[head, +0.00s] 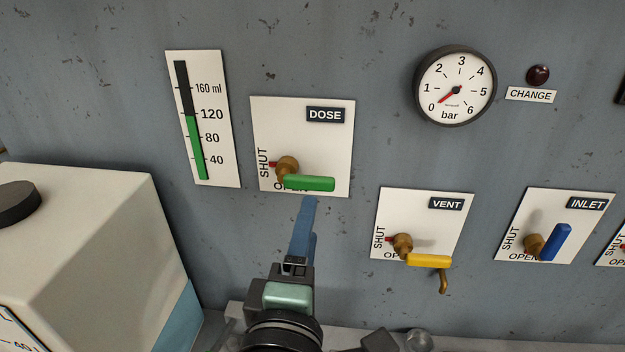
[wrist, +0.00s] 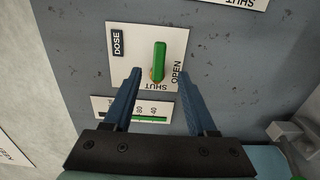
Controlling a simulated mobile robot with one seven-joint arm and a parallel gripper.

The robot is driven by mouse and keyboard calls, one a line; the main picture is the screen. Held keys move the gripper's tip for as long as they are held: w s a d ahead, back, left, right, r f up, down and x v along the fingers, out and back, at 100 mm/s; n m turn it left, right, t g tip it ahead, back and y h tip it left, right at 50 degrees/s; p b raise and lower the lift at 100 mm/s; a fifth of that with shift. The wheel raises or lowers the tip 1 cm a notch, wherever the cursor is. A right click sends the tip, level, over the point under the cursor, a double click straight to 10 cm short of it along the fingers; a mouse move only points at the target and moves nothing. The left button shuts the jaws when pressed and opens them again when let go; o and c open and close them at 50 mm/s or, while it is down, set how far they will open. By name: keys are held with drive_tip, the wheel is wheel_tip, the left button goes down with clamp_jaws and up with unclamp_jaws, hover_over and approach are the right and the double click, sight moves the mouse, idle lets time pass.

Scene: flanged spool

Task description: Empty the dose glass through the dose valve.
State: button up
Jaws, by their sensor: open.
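The dose glass (head: 191,118) is a vertical gauge; its green column reaches about the 120 ml mark. In the wrist view its scale (wrist: 130,108) is partly hidden by my fingers. The dose valve's green handle (head: 309,183) lies level, pointing right from its brass body; its small red pointer is on the SHUT side. My gripper (head: 309,200) is open, just below the handle in the head view. In the wrist view my blue fingertips (wrist: 160,73) appear on either side of the green handle (wrist: 159,62). I see no contact with it.
Right of the dose plate are the yellow vent handle (head: 429,261) and blue inlet handle (head: 555,242). The pressure gauge (head: 455,86) reads near 0 bar. The CHANGE lamp (head: 538,75) is dark. A cream box (head: 90,230) stands at lower left.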

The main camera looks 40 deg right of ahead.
sight(316, 186)
drive_tip(key=p+x, duration=0.2)
drive_tip(key=x, duration=0.8)
drive_tip(key=shift+w, duration=0.15)
clamp_jaws()
idle(1.0)
